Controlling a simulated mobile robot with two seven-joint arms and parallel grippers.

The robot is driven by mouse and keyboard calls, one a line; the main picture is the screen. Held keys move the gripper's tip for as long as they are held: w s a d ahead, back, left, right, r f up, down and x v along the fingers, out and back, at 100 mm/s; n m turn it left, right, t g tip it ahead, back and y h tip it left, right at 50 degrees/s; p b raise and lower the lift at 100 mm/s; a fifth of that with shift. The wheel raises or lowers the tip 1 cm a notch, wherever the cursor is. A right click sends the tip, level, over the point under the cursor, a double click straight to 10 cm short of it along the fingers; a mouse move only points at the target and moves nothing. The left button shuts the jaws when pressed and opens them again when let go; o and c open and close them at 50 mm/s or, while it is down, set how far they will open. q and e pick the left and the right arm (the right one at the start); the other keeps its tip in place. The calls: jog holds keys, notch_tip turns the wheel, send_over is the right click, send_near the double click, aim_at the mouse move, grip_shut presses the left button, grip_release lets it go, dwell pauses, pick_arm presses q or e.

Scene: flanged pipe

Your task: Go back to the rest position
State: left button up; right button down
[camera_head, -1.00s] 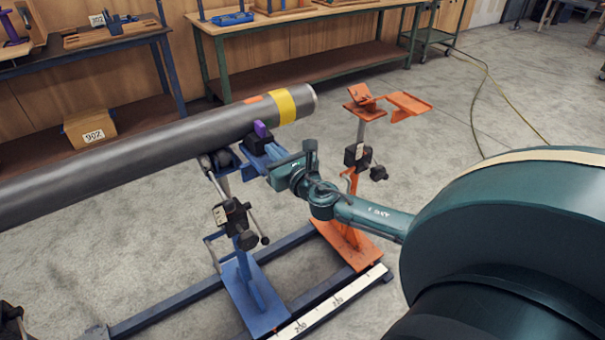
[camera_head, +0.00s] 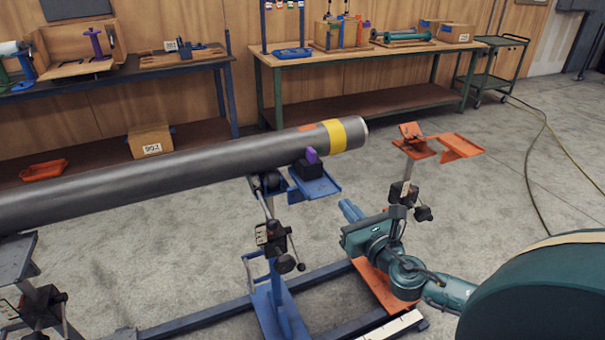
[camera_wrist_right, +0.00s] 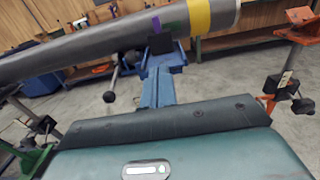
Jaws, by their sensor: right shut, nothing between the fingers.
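My right gripper (camera_head: 350,211) is shut and empty. The grey pipe (camera_head: 180,178) with a yellow band (camera_head: 334,135) lies on the blue stand. A purple piece (camera_head: 311,156) on a black block sits against the pipe near its end. My left gripper is not in view.
An orange stand (camera_head: 411,146) with a side plate stands to the right of the pipe end, near my right arm. Blue rails run along the floor below. Workbenches (camera_head: 350,62) line the back wall. A cable crosses the open floor at right.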

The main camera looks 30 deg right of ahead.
jog(key=s+a+f+m+g+y+p, duration=0.1)
jog(key=s+a+f+m+g, duration=0.1)
jog(key=s+a+f+m, duration=0.4)
jog(key=s+a+f+m+g+p, duration=0.1)
jog(key=a+f+m+g, duration=0.15)
jog(key=f+m, duration=0.4)
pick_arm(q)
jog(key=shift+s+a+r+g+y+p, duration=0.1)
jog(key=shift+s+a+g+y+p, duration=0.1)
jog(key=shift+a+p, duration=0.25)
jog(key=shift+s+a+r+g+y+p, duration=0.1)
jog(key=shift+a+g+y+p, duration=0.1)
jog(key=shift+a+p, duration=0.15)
pick_arm(e)
jog(key=s+a+f+m+g+y, duration=0.1)
jog(key=s+a+m+y, duration=0.1)
jog(key=s+a+m, duration=0.2)
jog(key=s+a+f+m+g+y, duration=0.1)
jog(key=s+a+m+g+y, duration=0.1)
jog(key=s+a+m, duration=0.3)
jog(key=a+m, duration=0.4)
jog(key=m, duration=0.6)
jog(key=shift+a+f, duration=0.15)
jog(key=shift+a, duration=0.2)
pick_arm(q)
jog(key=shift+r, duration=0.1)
